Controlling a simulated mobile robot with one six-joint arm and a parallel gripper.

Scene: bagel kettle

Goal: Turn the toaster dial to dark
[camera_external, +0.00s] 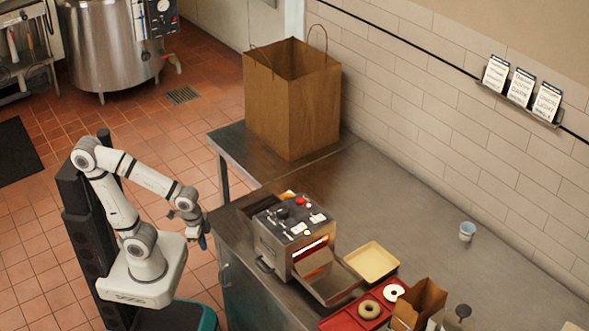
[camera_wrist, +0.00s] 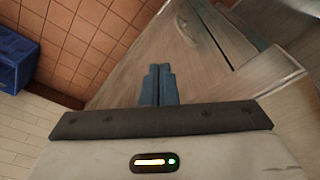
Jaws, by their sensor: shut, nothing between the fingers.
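The toaster (camera_external: 290,245) is a steel box with a dark control panel on top, standing on the steel counter. The panel (camera_external: 294,215) carries a red button and several pale labels and small controls. I cannot tell which control is the dial or where it is set. An orange glow shows in its front opening, above a sloped metal chute. My gripper (camera_external: 203,243) is to the left of the toaster, at the counter's left edge, apart from the panel. In the wrist view its blue fingers (camera_wrist: 159,84) are together and empty. The toaster is not recognisable in the wrist view.
A large brown paper bag (camera_external: 291,105) stands at the back of the counter. The counter's middle is clear.

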